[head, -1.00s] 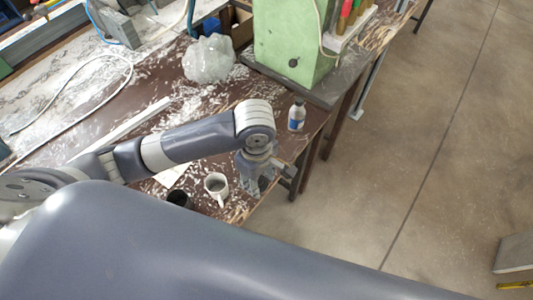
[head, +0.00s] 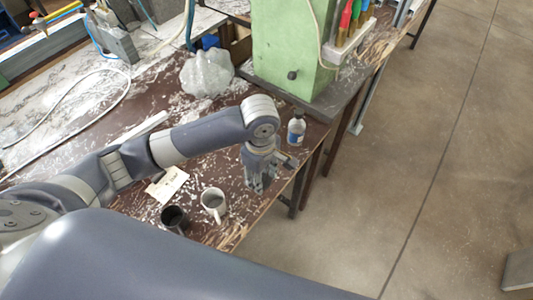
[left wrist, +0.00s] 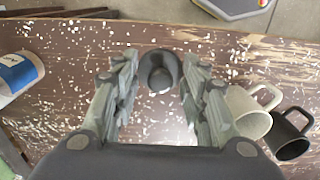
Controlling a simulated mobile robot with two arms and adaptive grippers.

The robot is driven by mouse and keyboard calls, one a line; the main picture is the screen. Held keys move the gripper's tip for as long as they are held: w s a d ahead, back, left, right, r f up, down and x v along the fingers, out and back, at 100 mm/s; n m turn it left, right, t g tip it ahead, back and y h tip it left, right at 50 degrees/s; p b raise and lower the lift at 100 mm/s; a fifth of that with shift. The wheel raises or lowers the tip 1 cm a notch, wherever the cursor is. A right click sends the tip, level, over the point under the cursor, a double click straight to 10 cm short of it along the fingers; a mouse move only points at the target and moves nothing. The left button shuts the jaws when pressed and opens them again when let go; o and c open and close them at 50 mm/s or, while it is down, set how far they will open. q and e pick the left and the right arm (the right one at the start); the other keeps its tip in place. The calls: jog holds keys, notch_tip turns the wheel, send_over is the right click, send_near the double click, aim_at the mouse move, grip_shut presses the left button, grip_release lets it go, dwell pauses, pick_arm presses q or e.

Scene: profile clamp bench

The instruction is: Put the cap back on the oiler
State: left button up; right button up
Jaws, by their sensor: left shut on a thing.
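My left gripper (head: 259,187) is over the front edge area of the brown bench, between the mugs and a small bottle. In the left wrist view its two fingers (left wrist: 160,88) stand either side of a dark grey round piece, which looks like the cap (left wrist: 159,70), and are shut on it. A bottle with a blue and white label, possibly the oiler (head: 296,129), stands upright near the bench edge, apart from the gripper. Its label also shows at the left of the left wrist view (left wrist: 18,72). I cannot make out its top clearly. My right gripper is not in view.
A white mug (head: 213,203) and a black mug (head: 174,217) stand left of the gripper. A pale card (head: 167,186) lies behind them. A green machine (head: 290,50) and a clear plastic bag (head: 207,74) are farther back. White shavings litter the bench.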

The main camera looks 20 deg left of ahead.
pick_arm(q)
jog(key=w, duration=0.2)
jog(key=w+a, duration=0.1)
jog(key=w, duration=0.2)
jog(key=w+p, duration=0.1)
jog(key=w, duration=0.1)
jog(key=shift+w+a+f, duration=0.15)
jog(key=shift+w+f, duration=0.1)
jog(key=shift+f, duration=0.1)
jog(key=shift+w+a+f+p, duration=0.15)
jog(key=shift+w+f+p, duration=0.65)
jog(key=shift+f, duration=0.1)
jog(key=shift+f+p, duration=0.55)
jog(key=shift+f, duration=0.15)
jog(key=shift+f, duration=0.15)
jog(key=o, duration=0.5)
jog(key=shift+o, duration=1.3)
